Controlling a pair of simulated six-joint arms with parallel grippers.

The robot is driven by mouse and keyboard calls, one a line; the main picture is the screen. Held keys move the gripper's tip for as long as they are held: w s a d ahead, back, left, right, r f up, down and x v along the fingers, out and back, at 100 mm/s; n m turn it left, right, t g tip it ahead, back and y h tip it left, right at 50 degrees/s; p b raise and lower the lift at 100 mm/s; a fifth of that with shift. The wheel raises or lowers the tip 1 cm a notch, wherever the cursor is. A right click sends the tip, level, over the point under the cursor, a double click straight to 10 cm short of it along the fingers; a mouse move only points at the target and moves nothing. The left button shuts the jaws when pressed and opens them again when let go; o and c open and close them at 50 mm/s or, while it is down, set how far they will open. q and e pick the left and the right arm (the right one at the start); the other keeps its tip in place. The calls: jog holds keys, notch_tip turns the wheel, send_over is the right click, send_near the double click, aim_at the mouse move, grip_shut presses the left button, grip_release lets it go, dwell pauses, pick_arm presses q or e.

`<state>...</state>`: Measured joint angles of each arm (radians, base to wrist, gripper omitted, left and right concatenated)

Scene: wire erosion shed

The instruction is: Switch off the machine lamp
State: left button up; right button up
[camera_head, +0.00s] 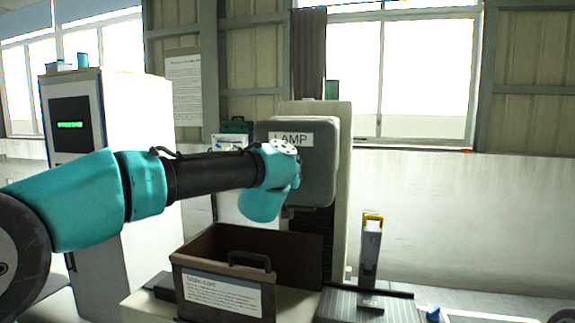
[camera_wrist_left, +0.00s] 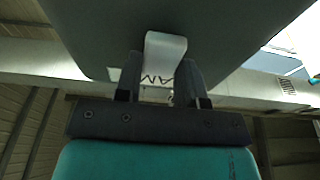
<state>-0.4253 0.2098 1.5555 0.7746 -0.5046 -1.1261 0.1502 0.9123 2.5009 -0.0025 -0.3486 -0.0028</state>
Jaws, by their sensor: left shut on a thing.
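The machine lamp's grey box (camera_head: 320,165) stands in the middle of the head view, with a white LAMP label (camera_head: 291,139) on its front. My left wrist covers the front's lower left part there, and hides the fingers. In the left wrist view the box's dark face (camera_wrist_left: 95,35) fills the top, and part of the label (camera_wrist_left: 150,92) shows upside down. My left gripper (camera_wrist_left: 160,76) is shut on a pale switch lever (camera_wrist_left: 166,47) standing out from that face, one finger on each side. Which way the lever is set I cannot tell. My right gripper is not in view.
An open brown box (camera_head: 205,262) with a handle and paper label stands below my left arm. A grey ribbed plate (camera_head: 340,305) and a yellow-topped holder (camera_head: 371,245) are to its right. A white cabinet (camera_head: 135,130) with a green display stands at left.

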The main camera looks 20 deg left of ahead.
pick_arm(q)
jog(key=shift+w+a+f+g, duration=0.1)
jog(key=shift+a+f+g, duration=0.05)
jog(key=shift+g, duration=0.35)
jog(key=shift+r, duration=0.25)
jog(key=o, duration=0.9)
jog(key=shift+o, duration=0.2)
jog(key=shift+s, duration=0.2)
jog(key=s+f, duration=0.1)
jog(key=s, duration=1.6)
